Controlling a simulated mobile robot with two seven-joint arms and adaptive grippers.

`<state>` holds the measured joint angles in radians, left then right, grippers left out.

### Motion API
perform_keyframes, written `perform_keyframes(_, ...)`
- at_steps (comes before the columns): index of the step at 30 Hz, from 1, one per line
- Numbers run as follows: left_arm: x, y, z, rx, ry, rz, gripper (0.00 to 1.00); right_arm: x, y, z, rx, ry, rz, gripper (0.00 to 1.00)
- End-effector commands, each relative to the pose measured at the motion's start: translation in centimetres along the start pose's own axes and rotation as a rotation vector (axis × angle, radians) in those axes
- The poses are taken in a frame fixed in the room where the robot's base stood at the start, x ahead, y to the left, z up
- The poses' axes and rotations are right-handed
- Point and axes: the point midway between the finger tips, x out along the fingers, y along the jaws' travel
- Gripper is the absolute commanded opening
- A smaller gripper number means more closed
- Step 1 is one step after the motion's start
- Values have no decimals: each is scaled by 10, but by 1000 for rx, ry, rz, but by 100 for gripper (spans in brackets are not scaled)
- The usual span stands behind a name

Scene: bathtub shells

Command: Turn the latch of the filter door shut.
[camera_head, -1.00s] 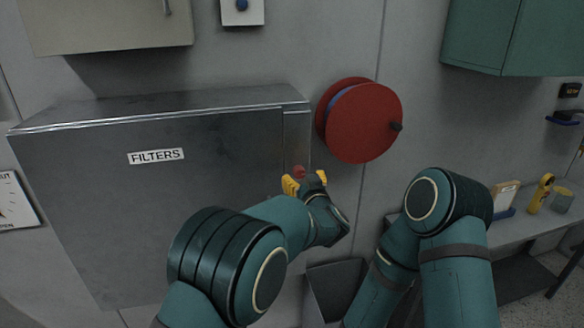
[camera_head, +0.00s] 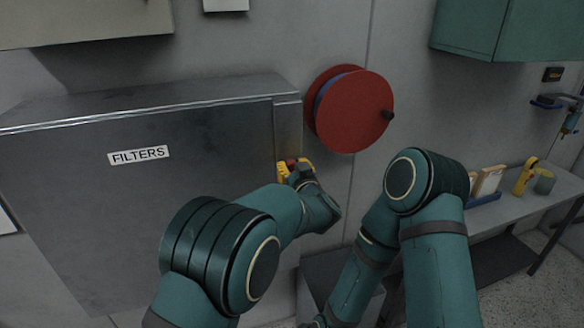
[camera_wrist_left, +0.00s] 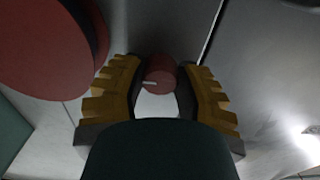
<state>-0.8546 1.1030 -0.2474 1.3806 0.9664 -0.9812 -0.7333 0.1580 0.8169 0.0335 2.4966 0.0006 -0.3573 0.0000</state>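The filter door (camera_head: 200,185) is the grey metal front of the wall box labelled FILTERS, and it lies flush in its frame. Its latch, a small red round knob (camera_head: 291,163), is at the right side of the box. In the left wrist view the red knob (camera_wrist_left: 160,76) has a short pale mark on its face. My left gripper (camera_head: 294,168) has its yellow fingers on both sides of the knob, close against it. The fingers (camera_wrist_left: 161,85) show no clear gap to the knob. My right gripper is not in view; only its arm shows.
A red reel (camera_head: 350,112) is on the wall just right of the box, close above my left gripper. A green cabinet (camera_head: 510,30) hangs at the upper right. A bench (camera_head: 515,212) with small items stands at the right.

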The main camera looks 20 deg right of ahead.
Motion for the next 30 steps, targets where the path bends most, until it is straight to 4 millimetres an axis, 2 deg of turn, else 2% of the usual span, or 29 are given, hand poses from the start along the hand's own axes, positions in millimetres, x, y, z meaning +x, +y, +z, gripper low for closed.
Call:
perform_keyframes(14,1,-1,0,-49,4,-1,0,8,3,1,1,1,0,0)
perform_keyframes(20,1,-1,2,-164,5,-2,0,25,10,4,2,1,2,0)
perform_keyframes(30,1,-2,2,-473,7,-1,0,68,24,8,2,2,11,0)
